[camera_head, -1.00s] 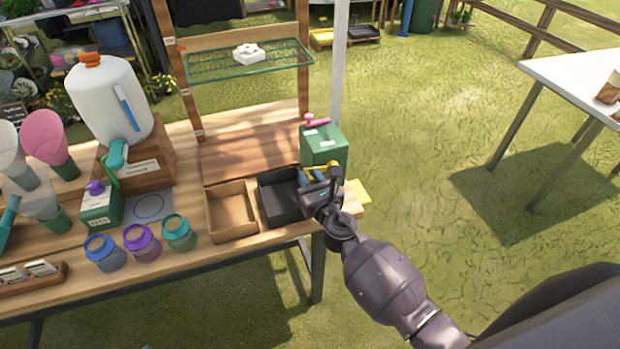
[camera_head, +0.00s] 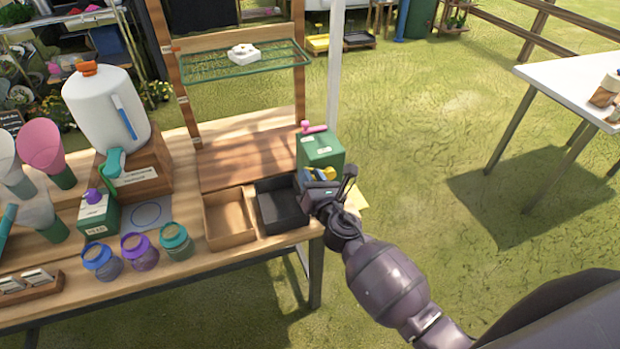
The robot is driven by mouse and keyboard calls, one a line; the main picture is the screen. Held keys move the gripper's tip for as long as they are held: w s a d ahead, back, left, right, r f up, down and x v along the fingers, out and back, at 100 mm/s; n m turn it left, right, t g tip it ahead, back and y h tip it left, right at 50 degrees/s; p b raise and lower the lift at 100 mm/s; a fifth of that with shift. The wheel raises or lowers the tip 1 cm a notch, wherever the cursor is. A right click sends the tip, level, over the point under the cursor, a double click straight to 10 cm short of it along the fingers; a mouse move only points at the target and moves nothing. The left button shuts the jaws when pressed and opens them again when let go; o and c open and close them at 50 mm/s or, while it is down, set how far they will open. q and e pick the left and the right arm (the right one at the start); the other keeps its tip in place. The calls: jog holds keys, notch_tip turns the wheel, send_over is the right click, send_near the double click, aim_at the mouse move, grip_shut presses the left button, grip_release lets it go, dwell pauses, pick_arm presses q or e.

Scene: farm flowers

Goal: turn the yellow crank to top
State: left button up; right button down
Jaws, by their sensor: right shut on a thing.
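The yellow crank (camera_head: 320,173) shows as a small yellow piece on the near face of a green box (camera_head: 322,147) at the right end of the wooden table. Small blue parts sit beside it. My right gripper (camera_head: 322,181) is at the crank and shut on it. The gripper hides most of the crank, so its exact angle cannot be told. A pink handle (camera_head: 315,128) sits on top of the green box. My left gripper is not in view.
A black tray (camera_head: 262,186) and a brown tray (camera_head: 207,222) lie left of the gripper. Several jars (camera_head: 139,250), a white jug (camera_head: 105,110) and a smaller green box (camera_head: 98,214) stand further left. A wire shelf (camera_head: 215,66) rises behind. Open grass lies right.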

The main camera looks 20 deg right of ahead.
jog(key=c, duration=0.9)
grip_release()
jog(key=shift+c, duration=0.2)
jog(key=shift+s, duration=0.1)
jog(key=s+d, duration=0.1)
jog(key=s, duration=0.9)
jog(key=shift+s+b, duration=0.3)
jog(key=shift+b, duration=0.05)
jog(key=shift+f, duration=0.1)
